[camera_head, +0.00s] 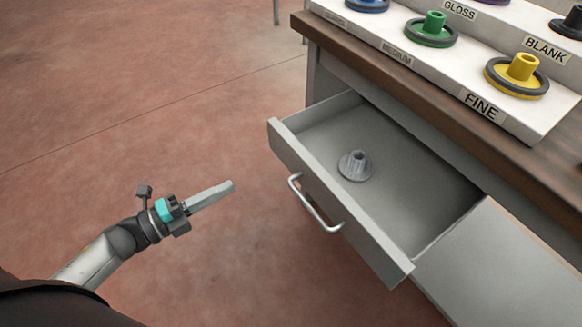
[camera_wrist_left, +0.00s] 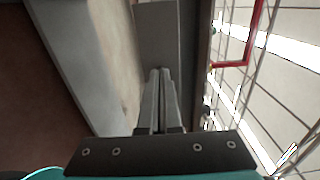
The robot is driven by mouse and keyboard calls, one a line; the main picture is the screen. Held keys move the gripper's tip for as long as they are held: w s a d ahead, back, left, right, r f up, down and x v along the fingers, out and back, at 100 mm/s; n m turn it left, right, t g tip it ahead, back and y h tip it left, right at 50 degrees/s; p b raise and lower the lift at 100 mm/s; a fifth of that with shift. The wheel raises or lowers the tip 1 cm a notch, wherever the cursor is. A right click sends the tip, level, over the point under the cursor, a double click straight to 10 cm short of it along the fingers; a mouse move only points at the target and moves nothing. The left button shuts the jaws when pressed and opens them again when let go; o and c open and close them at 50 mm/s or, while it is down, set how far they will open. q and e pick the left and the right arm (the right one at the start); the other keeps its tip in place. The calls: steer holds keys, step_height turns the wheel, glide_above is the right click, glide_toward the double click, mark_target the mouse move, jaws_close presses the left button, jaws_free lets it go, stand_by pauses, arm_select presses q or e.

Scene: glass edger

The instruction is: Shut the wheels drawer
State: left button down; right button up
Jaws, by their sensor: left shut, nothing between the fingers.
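The wheels drawer (camera_head: 420,255) is a grey open-topped drawer, pulled out from under the bench in the head view. Its front panel carries a silver bar handle (camera_head: 316,207). One grey wheel with a hub (camera_head: 355,166) lies inside it. My left gripper (camera_head: 230,186) is shut and empty, to the left of the drawer front and apart from the handle. In the left wrist view its fingers (camera_wrist_left: 160,75) lie together, pointing at grey surfaces that I cannot identify for certain. My right gripper is not in view.
The brown bench top (camera_head: 400,85) bears a white stepped rack (camera_head: 465,112) with coloured wheels, among them a green one (camera_head: 431,32) and a yellow one (camera_head: 517,75). A grey panel (camera_head: 500,270) adjoins the drawer at lower right. The reddish floor (camera_head: 130,100) at left is clear.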

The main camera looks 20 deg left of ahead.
arm_select(q)
steer(key=b, duration=0.3)
glide_toward(288, 157)
steer(key=x, duration=0.5)
steer(key=shift+w+d, duration=0.1)
steer(key=shift+w, duration=0.15)
steer(key=shift+w+d, duration=0.45)
steer(key=shift+w, duration=0.1)
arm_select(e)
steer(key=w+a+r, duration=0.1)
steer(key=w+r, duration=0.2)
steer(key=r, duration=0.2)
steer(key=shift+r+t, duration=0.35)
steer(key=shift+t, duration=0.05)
